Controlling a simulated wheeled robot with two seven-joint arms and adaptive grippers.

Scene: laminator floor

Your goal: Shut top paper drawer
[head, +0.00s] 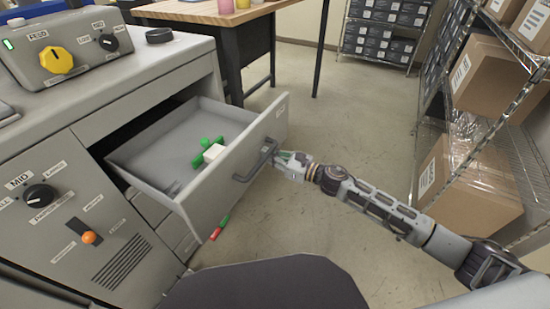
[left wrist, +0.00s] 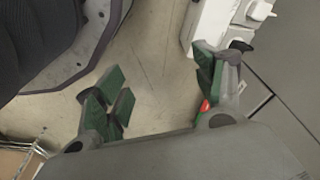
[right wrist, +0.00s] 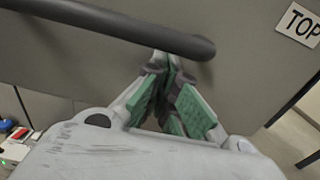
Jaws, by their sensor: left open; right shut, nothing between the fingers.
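The top paper drawer (head: 218,190) is pulled well out of the grey machine in the head view. Its front carries a dark bar handle (head: 258,163), and the right wrist view shows this handle (right wrist: 110,22) beside a TOP label (right wrist: 299,23). My right gripper (head: 283,156) is shut and empty at the drawer front, close by the handle's end. In the right wrist view its green-padded fingertips (right wrist: 172,68) are just below the bar; I cannot tell whether they touch it. My left gripper (left wrist: 162,80) is open and empty above the floor in the left wrist view.
A small red and green object (head: 219,229) shows below the drawer front. A wooden table (head: 205,12) stands behind. Shelving with cardboard boxes (head: 465,185) is at right. Floor right of the drawer is open.

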